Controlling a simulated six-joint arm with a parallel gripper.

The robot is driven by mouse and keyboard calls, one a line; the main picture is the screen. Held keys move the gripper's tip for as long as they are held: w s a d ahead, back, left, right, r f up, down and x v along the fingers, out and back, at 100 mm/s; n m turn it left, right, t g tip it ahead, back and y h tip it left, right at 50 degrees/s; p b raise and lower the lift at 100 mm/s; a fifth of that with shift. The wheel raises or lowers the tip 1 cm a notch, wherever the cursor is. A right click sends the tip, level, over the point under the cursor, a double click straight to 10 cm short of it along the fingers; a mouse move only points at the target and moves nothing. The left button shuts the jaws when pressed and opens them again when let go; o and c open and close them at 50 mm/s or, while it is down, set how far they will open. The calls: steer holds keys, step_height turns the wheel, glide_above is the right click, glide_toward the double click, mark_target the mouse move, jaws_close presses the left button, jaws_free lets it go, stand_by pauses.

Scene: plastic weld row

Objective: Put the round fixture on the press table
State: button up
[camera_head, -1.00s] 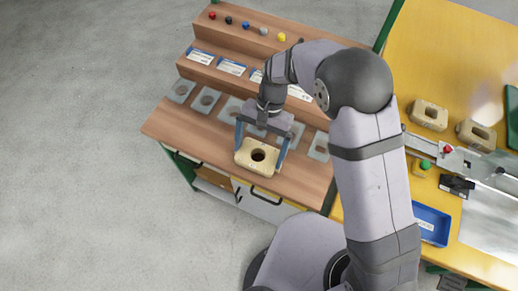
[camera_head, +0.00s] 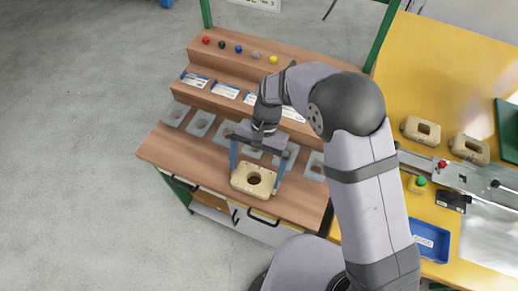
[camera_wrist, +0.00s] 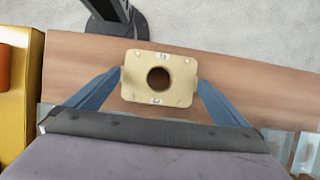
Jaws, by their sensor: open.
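The round fixture (camera_head: 254,180) is a cream block with a round dark hole, at the front of the wooden bench. It also shows in the wrist view (camera_wrist: 159,78), its upper face towards the camera. My gripper (camera_head: 257,174) is open, with its two blue fingers on opposite sides of the block. In the wrist view my gripper (camera_wrist: 160,80) has its fingertips close beside the left and right sides; whether they touch cannot be told. The press table is probably the yellow table (camera_head: 390,83) at the right, partly hidden by my arm.
Two similar cream blocks with elongated holes (camera_head: 421,131) (camera_head: 470,149) lie on the yellow table. A metal slide with red and green knobs (camera_head: 443,172) and a blue bin (camera_head: 430,241) are nearby. Grey plates (camera_head: 200,123), label cards and coloured knobs line the wooden bench behind the fixture.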

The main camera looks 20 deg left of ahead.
steer(key=b+v, duration=0.1)
steer(key=v, duration=1)
steer(key=w+d+t, duration=0.1)
steer(key=w+d, duration=0.2)
steer(key=d, duration=0.7)
steer(key=s+d+f+t, duration=0.1)
steer(key=s+d, duration=0.3)
steer(key=d, duration=0.6)
steer(key=s+d+f+t, duration=0.1)
steer(key=s+d, duration=0.4)
steer(key=d, duration=0.6)
steer(key=shift+d+f+t, duration=0.25)
steer(key=shift+f+t, duration=0.15)
steer(key=shift+t, duration=0.4)
steer(key=shift+s, duration=0.1)
steer(key=c, duration=0.4)
steer(key=shift+c, duration=0.9)
